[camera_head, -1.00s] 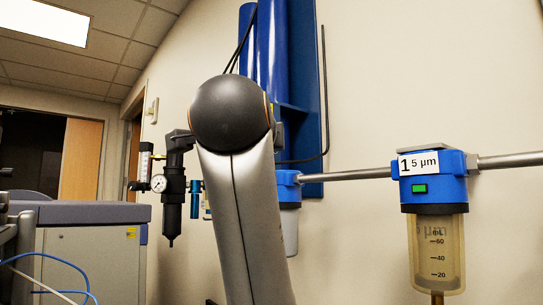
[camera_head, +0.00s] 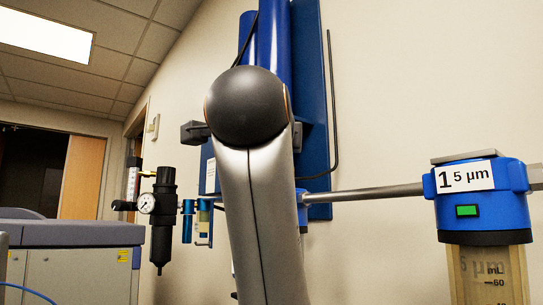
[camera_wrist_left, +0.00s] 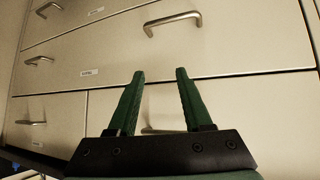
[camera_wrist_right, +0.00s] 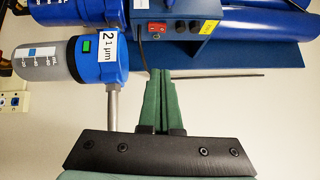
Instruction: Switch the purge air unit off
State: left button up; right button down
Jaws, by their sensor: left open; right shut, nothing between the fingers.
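The purge air unit shows in the head view as blue upright cylinders (camera_head: 274,40) on a blue wall panel (camera_head: 314,95); my arm hides its lower part. In the right wrist view, which looks turned on its side, a blue box (camera_wrist_right: 178,10) on the panel carries a red switch (camera_wrist_right: 157,28); I cannot tell its position. My right gripper (camera_wrist_right: 160,72) is shut and empty, with its tips near the box in that picture. The gap in depth is unclear. My left gripper (camera_wrist_left: 158,75) is open and empty, facing cabinet drawers (camera_wrist_left: 120,60).
A filter marked "1 5 µm" (camera_head: 482,203) hangs on a pipe (camera_head: 370,194) at right; a "2 1 µm" filter (camera_wrist_right: 95,58) is beside the box in the right wrist view. A black regulator with a gauge (camera_head: 162,215) hangs at left. A grey machine (camera_head: 75,265) stands lower left.

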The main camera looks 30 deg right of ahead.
jog(key=p+x, duration=0.3)
jog(key=x, duration=0.7)
jog(key=w, duration=0.1)
jog(key=w+p, duration=0.2)
jog(key=shift+w+a+r, duration=0.1)
jog(key=shift+a+r, duration=0.05)
jog(key=shift+r, duration=0.1)
jog(key=shift+w+f, duration=0.1)
jog(key=shift+w, duration=0.25)
jog(key=shift+a, duration=0.1)
